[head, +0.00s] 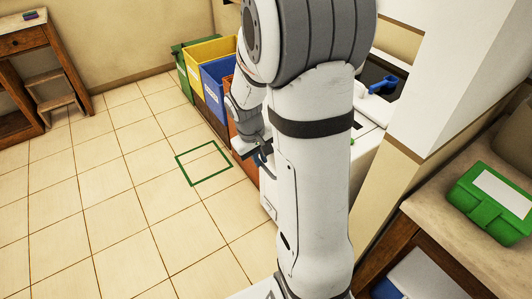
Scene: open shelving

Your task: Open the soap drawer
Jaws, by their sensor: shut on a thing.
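My gripper (264,157) is at the centre of the head view, low in front of a white appliance (364,160) and left of my arm's thick white link. Its fingers are small, dark and partly hidden by my arm. They are shut at the appliance's front, where the soap drawer is. The drawer itself and the exact spot of the grip are hidden behind my arm, so I cannot tell how far the drawer is open.
Green, yellow and blue bins (216,85) and an orange one stand along the wall behind my gripper. A green box (491,201) sits on the right counter. A wooden desk (24,50) stands far left. The tiled floor on the left is clear, with a green square outline (204,163).

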